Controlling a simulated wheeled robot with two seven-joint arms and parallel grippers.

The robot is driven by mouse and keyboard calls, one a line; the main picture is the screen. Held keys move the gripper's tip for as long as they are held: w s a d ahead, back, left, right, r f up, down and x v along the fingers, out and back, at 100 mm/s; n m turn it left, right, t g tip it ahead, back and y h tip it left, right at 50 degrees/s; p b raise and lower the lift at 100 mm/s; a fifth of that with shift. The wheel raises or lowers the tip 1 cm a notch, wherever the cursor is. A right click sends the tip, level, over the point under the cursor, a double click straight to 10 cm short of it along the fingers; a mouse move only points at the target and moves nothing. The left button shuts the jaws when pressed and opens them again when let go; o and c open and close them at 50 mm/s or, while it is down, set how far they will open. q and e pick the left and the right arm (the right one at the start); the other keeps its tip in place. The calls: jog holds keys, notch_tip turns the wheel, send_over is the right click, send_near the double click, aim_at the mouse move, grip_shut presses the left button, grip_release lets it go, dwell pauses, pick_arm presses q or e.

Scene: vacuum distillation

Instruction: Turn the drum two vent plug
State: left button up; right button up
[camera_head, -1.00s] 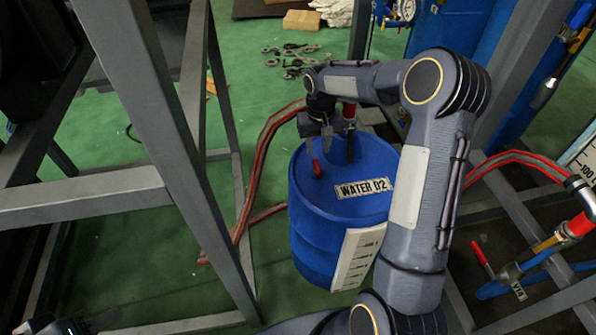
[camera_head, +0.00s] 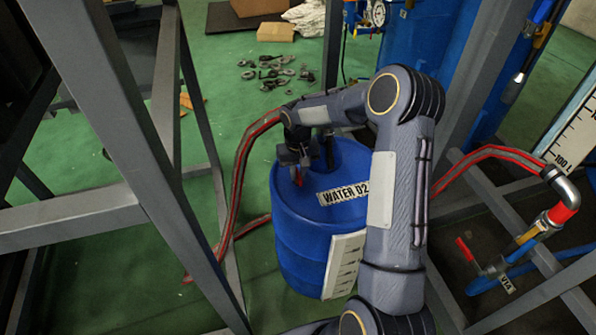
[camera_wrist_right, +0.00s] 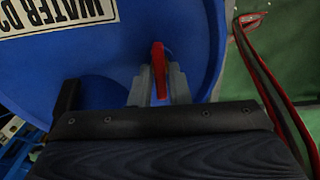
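The blue drum (camera_head: 305,245) with the label "WATER 02" (camera_head: 343,193) stands upright on the floor. Its vent plug has a red handle (camera_head: 298,178) that sticks up from the drum top. My right arm reaches over the drum, and my right gripper (camera_head: 297,166) points down at the plug. In the right wrist view, the red handle (camera_wrist_right: 158,68) sits between the two grey fingers (camera_wrist_right: 159,88), which lie close against both its sides with no clear gap. The lower part of the plug is hidden. My left gripper is not in view.
Grey frame posts (camera_head: 130,150) stand left of the drum. A red hose (camera_head: 240,185) runs close by its left side. A pipe with a red-handled valve (camera_head: 466,250) lies to the right. A white scale plate (camera_head: 343,265) is at the drum's front.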

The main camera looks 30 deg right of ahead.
grip_shut()
jog(key=shift+n, duration=0.4)
jog(key=n+p, duration=0.1)
jog(key=n, duration=0.1)
jog(key=shift+r+n, duration=0.1)
jog(key=shift+n, duration=0.3)
jog(key=n+p, duration=0.1)
jog(key=n, duration=0.2)
jog(key=shift+n, duration=0.4)
jog(key=n+p, duration=0.1)
jog(key=n, duration=0.3)
jog(key=shift+p, duration=0.3)
jog(key=n+p, duration=0.1)
jog(key=n, duration=0.5)
jog(key=shift+n+p, duration=0.35)
jog(key=shift+n, duration=0.05)
jog(key=n+p, duration=0.1)
jog(key=n, duration=0.4)
jog(key=shift+n, duration=0.4)
